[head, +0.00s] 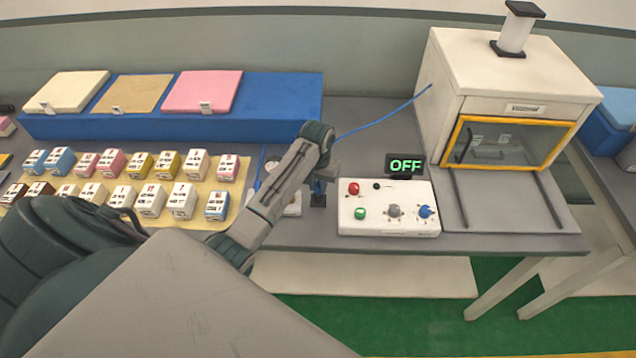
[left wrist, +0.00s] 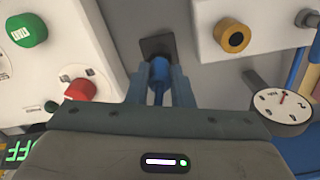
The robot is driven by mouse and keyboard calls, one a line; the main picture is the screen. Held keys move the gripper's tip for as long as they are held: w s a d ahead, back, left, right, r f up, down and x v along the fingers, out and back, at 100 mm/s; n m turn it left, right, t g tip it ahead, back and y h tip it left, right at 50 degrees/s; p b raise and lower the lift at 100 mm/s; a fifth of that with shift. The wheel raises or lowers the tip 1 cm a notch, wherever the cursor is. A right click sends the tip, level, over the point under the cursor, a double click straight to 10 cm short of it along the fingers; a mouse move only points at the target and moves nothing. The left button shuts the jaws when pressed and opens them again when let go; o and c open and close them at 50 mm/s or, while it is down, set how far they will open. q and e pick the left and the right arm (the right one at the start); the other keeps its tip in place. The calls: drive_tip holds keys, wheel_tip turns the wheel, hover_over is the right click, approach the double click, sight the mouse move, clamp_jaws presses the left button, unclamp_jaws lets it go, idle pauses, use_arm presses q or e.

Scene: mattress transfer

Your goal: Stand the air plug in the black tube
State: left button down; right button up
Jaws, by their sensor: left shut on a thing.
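The blue air plug (left wrist: 159,70) is between the two fingers of my left gripper (left wrist: 161,75), which is shut on it. The black tube (left wrist: 157,47) shows as a dark square end just beyond the plug; it is also the dark piece (head: 318,200) below my left gripper (head: 319,178) in the head view. The plug is in line with the black tube, but I cannot tell whether it is inside it or just above. The fingers hide part of the plug. My right gripper is not in view.
The control box (head: 389,208) with buttons and an OFF display (head: 405,165) stands right of my left gripper. A blue hose (head: 385,118) runs to the white machine (head: 505,80).

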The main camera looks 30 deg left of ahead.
sight(318, 185)
use_arm(q)
drive_tip(key=shift+f, duration=0.45)
drive_tip(key=c, duration=1.2)
unclamp_jaws()
drive_tip(key=shift+r+b, duration=0.35)
drive_tip(key=shift+r, duration=0.2)
wheel_tip(318, 185, up, 7)
drive_tip(key=shift+f+b, duration=0.1)
drive_tip(key=shift+b, duration=1.1)
drive_tip(key=shift+s+r+p, duration=0.1)
drive_tip(key=shift+r+p, duration=0.8)
drive_tip(key=shift+r, duration=0.05)
drive_tip(key=shift+r+p, duration=0.55)
drive_tip(key=shift+r, duration=0.05)
drive_tip(key=shift+f, duration=0.1)
